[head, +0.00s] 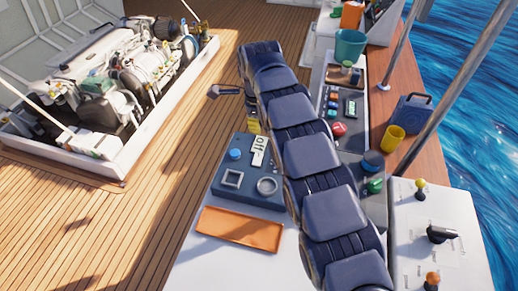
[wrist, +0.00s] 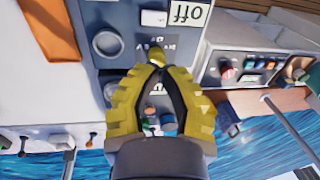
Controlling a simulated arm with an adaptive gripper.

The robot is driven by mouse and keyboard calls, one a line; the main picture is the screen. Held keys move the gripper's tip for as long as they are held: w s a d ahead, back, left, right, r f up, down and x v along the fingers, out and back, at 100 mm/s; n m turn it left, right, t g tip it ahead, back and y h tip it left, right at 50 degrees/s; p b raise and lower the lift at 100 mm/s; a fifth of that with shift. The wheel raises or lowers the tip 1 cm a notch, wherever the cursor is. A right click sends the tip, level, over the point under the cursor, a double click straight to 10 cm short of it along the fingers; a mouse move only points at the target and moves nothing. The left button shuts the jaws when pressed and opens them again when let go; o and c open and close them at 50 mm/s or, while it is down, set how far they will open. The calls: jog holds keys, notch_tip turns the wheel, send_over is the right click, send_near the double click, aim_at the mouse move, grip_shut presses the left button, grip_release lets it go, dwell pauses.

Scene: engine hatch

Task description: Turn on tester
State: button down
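The tester looks to be the blue box (head: 222,190) left of my arm in the head view. It bears a blue knob (head: 235,154), a square frame, a round ring (head: 267,185) and a white "Off" label (head: 258,144). In the wrist view the label (wrist: 186,14) is upside down beside a small white piece (wrist: 153,18). My gripper (wrist: 155,55) has yellow ribbed fingers whose tips meet, with nothing seen between them. The tips show in front of the blue panel, just below the label; contact cannot be told. In the head view my gripper (head: 253,127) is partly hidden, at the box's far edge.
An orange tray (head: 240,229) lies in front of the box. To the right are a panel with coloured buttons (head: 333,100), a red knob (head: 339,129), a yellow cup (head: 392,138) and a blue can (head: 412,114). An engine (head: 120,75) stands in the open hatch at left.

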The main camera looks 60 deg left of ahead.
aim_at(260, 156)
jog(key=shift+f, duration=0.1)
jog(key=f, duration=0.4)
jog(key=a+f, duration=0.1)
jog(key=f, duration=0.3)
jog(key=w+f, duration=0.1)
jog(key=f, duration=0.3)
jog(key=shift+w+a+f, duration=0.1)
jog(key=shift+a+f, duration=0.1)
jog(key=shift+f, duration=0.05)
jog(key=shift+w+f, duration=0.1)
jog(key=shift+f, duration=0.5)
jog(key=shift+a+f, duration=0.1)
